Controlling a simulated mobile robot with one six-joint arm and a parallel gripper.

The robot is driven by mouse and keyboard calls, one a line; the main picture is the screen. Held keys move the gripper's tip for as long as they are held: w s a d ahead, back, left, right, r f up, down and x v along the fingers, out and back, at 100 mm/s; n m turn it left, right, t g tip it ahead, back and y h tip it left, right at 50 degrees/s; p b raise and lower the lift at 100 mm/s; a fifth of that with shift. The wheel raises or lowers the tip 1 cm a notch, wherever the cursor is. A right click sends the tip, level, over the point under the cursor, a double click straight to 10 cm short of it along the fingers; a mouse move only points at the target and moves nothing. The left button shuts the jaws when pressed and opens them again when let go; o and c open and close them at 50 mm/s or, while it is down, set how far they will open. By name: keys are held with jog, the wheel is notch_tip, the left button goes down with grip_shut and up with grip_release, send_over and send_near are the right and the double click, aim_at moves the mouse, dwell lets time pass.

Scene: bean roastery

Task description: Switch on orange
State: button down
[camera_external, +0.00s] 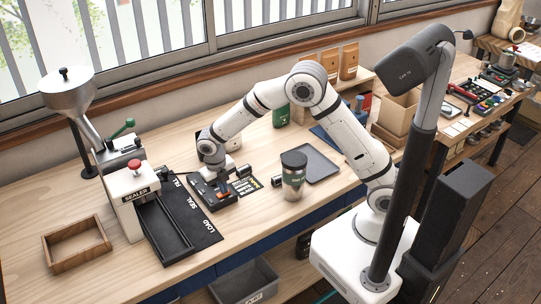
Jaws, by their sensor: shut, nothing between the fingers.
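A small dark box (226,201) lies on the wooden workbench, left of the centre of the picture. It has small reddish or orange marks on its top, too small to read as switches for certain. My gripper (222,180) points down at the box, at or just above its top. The picture is too coarse to tell whether the fingertips touch it. My gripper is shut and empty. My gripper and wrist hide part of the box's top.
Left of the box are a black mat (205,230) with a dark tray, a sealer (130,198) with a red knob, and a wooden tray (77,243). Right are a lidded jar (293,180) and a dark flat tray (320,163). Paper bags (349,62) stand behind.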

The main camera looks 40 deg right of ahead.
aim_at(219, 195)
jog(key=shift+a, duration=0.35)
notch_tip(219, 195, up, 14)
jog(key=a+p, duration=0.1)
jog(key=a, duration=0.1)
dwell(0.3)
jog(key=shift+d+f, duration=0.1)
jog(key=shift+f, duration=0.05)
jog(key=shift+d+r+b, duration=0.2)
jog(key=shift+d+b, duration=0.4)
jog(key=shift+b, duration=0.5)
